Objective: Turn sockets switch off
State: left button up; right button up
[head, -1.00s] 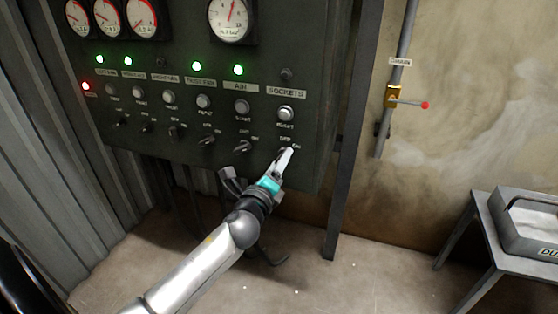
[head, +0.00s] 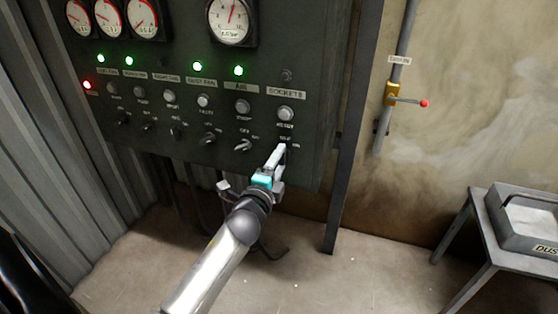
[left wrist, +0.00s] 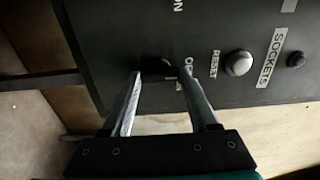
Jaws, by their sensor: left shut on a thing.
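The dark control panel (head: 265,60) carries a row of rotary switches under round buttons. The column marked SOCKETS (head: 286,91) is at its right end, with a dark, unlit lamp (head: 287,75) above the label. My left gripper (head: 280,149) is at the bottom of that column, shut on the sockets switch. The fingers mostly hide the switch in the head view. In the left wrist view the dark switch knob (left wrist: 156,67) shows between the fingertips, beside partly covered OFF lettering. Its exact angle is hard to tell. My right gripper is not in view.
The AIR switch (head: 243,146) is close to the left of my gripper. Several green lamps and one red lamp (head: 87,85) are lit. A yellow valve with a red-tipped lever (head: 408,101) is on the wall at right. A tray (head: 525,220) stands on a small table.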

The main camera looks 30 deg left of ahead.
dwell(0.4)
pick_arm(q)
jog(key=o, duration=1.4)
jog(key=shift+s, duration=0.1)
jog(key=shift+p+v, duration=1.05)
jog(key=shift+v, duration=6.5)
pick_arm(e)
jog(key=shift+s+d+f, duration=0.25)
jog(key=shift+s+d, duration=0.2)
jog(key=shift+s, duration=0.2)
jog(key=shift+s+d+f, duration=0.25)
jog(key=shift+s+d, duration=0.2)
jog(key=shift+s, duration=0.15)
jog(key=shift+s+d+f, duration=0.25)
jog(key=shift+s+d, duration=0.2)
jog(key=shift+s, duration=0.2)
pick_arm(q)
jog(key=shift+d, duration=0.15)
